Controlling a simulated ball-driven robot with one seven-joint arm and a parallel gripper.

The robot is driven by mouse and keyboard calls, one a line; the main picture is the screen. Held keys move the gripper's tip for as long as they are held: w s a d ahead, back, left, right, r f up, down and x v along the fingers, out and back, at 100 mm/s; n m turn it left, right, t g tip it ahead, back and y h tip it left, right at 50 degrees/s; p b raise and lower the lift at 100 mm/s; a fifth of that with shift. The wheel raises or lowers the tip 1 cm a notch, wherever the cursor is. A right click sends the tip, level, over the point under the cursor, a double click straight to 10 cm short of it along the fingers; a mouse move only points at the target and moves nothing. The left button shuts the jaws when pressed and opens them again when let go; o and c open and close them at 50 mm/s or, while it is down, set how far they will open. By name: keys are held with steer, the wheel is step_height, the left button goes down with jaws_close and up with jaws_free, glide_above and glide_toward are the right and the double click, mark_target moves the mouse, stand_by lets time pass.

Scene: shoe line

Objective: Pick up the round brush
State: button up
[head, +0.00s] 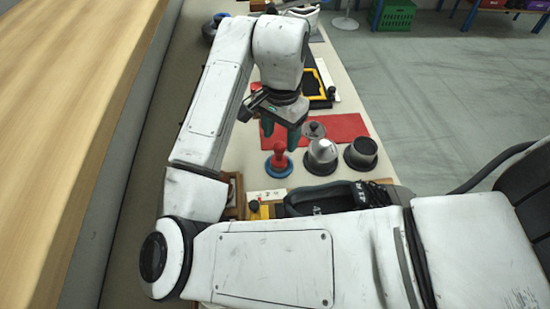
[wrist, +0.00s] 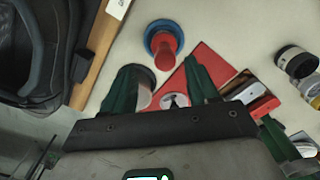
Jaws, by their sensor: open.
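A red-handled thing with a round blue base (head: 279,160), which looks like the round brush, stands upright on the pale bench. It also shows in the wrist view (wrist: 163,42), just beyond the fingertips at the top centre. My gripper (head: 285,138) is open, its green fingers pointing down above the bench, a little behind the brush in the head view. In the wrist view my gripper (wrist: 160,64) has its two fingers well apart with nothing gripped. The brush is apart from both fingers.
A silver cone (head: 320,153) and a dark cup (head: 362,152) stand right of the brush. A red mat (head: 350,128) lies behind them. A black strapped item (head: 335,196) lies in front, and a yellow-edged black tray (head: 316,88) lies farther back.

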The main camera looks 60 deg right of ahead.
mark_target(280, 144)
steer(key=shift+w+d+f, duration=0.15)
steer(key=shift+f, duration=1.55)
steer(key=shift+w+d+f, duration=0.1)
steer(key=shift+f, duration=1.55)
jaws_close()
